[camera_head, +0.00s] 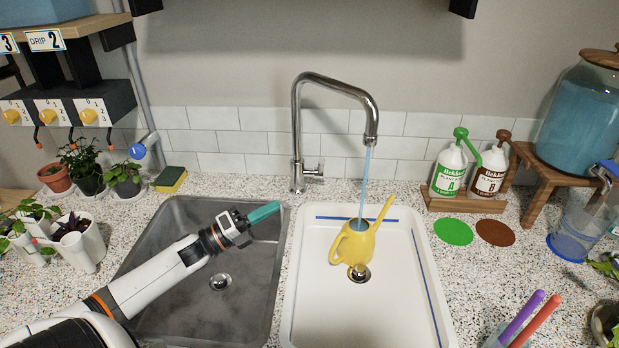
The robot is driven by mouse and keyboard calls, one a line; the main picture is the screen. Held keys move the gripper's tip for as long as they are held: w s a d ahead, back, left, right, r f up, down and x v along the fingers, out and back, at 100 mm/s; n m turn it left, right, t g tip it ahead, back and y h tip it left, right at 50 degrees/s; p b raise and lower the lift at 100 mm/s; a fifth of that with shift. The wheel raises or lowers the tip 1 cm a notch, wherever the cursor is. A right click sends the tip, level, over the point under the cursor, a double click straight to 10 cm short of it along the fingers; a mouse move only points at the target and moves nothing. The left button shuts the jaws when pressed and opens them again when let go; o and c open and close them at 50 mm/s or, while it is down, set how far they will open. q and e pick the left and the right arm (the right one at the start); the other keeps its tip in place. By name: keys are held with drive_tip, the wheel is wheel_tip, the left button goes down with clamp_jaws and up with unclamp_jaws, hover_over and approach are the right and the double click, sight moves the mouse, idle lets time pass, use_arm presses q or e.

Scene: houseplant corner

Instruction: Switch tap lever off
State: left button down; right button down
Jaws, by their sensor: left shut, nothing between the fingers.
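The chrome tap (297,135) stands behind the two sinks, its spout arching over the right, white basin. Its small lever (315,172) is low on the right side of the tap body. A blue stream of water (365,180) falls from the spout into a yellow watering can (356,243) in the white basin (400,312). My left gripper (264,212), with teal fingertips, is shut and empty above the grey sink, lower left of the lever and apart from it. My right gripper is not in view.
The grey sink (175,240) lies under my left arm. A yellow-green sponge (170,179) and potted plants sit at left. Bottles A (450,170) and B (489,170) stand on a wooden stand at right. Two pens (530,318) stick up at bottom right.

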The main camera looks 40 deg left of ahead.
use_arm(q)
drive_tip(key=a+r+p+x, duration=0.1)
drive_tip(key=a+p+x, duration=0.1)
drive_tip(key=x, duration=1.1)
drive_tip(key=shift+w+a+p, duration=0.2)
drive_tip(key=shift+w+p, duration=0.15)
drive_tip(key=shift+p, duration=0.35)
drive_tip(key=shift+r, duration=0.1)
